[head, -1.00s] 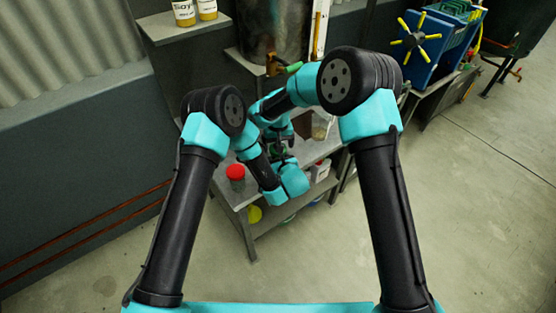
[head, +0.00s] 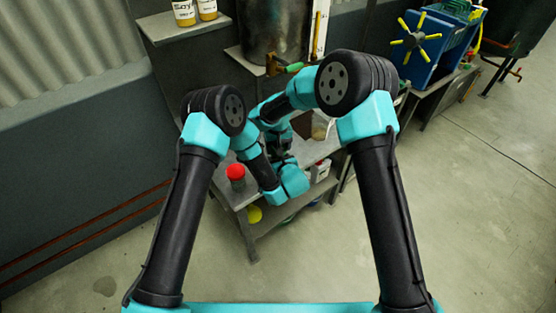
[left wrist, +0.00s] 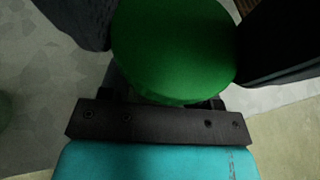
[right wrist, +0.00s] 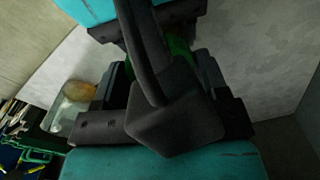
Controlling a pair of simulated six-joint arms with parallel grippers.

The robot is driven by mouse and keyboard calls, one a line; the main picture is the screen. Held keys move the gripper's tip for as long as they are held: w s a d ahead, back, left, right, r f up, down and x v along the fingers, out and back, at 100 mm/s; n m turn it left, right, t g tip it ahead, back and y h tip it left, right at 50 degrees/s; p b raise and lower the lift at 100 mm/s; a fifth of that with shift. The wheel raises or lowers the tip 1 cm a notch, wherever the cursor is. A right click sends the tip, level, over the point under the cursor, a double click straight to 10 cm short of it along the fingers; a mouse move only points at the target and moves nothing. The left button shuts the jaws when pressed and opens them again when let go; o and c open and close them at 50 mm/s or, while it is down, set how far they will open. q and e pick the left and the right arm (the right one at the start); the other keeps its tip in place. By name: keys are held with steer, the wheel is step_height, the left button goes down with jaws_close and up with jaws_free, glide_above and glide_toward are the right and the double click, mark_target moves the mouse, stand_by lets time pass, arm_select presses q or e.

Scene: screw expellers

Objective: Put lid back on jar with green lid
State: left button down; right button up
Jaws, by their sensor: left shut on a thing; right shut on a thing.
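The green lid (left wrist: 175,48) fills the middle of the left wrist view, its round top facing the camera. My left gripper (head: 281,158) is shut on it, with dark fingers at either side; in the head view it is small and dark beside the right one. In the right wrist view only a sliver of the green lid (right wrist: 178,46) shows behind dark gripper parts. My right gripper (right wrist: 165,80) is shut close to the lid, apparently on the jar. The jar body is hidden, so I cannot tell whether the lid sits on it.
A red-lidded jar (head: 237,174) stands on the grey table (head: 243,197) left of my grippers. A clear container (head: 320,127) is behind to the right. A large metal drum (head: 274,38) stands behind.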

steer(key=shift+m, duration=1.6)
steer(key=o, duration=1)
steer(key=shift+r, duration=2.25)
steer(key=shift+c, duration=0.4)
